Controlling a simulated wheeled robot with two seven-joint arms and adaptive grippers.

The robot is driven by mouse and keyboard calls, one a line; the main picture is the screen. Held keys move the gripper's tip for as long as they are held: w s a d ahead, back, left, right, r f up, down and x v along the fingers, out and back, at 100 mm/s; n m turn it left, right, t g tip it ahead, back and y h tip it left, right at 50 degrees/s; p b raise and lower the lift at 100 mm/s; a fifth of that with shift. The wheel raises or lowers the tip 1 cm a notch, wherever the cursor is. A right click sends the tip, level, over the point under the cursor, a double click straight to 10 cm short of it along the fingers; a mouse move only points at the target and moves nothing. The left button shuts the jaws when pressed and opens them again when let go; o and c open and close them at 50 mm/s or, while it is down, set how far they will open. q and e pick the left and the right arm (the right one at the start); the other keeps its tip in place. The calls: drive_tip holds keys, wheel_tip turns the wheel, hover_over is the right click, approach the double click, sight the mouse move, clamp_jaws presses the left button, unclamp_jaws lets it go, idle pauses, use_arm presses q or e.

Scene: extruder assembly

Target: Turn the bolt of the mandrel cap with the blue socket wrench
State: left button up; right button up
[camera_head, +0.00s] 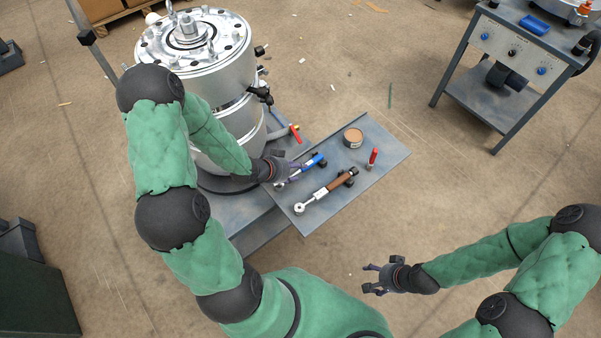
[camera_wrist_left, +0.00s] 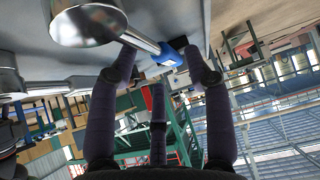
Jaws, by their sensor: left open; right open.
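The blue socket wrench (camera_head: 312,162) lies on the grey tray beside the extruder. My left gripper (camera_head: 292,170) is open right at the wrench, partly covering it in the head view. In the left wrist view, the wrench's chrome socket end (camera_wrist_left: 88,22) and blue part (camera_wrist_left: 172,52) show beyond the spread fingers of my left gripper (camera_wrist_left: 160,75); I cannot tell whether they touch it. The mandrel cap (camera_head: 210,38) is the round silver top of the extruder, with a bolt (camera_head: 188,24) standing up in the middle. My right gripper (camera_head: 370,278) is open and empty over the floor.
The grey tray (camera_head: 385,170) also holds a second wrench with a brown handle (camera_head: 330,187), a round tin (camera_head: 353,138) and a small red-topped item (camera_head: 373,157). A cart with blue knobs (camera_head: 500,60) stands at the back right. Floor between tray and cart is mostly clear.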

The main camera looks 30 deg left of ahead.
sight(298, 171)
use_arm(q)
drive_tip(key=shift+b+x, duration=0.35)
drive_tip(key=shift+x, duration=0.85)
clamp_jaws()
wheel_tip(298, 171, up, 10)
drive_tip(key=p, duration=0.5)
drive_tip(key=shift+c, duration=2.2)
unclamp_jaws()
clamp_jaws()
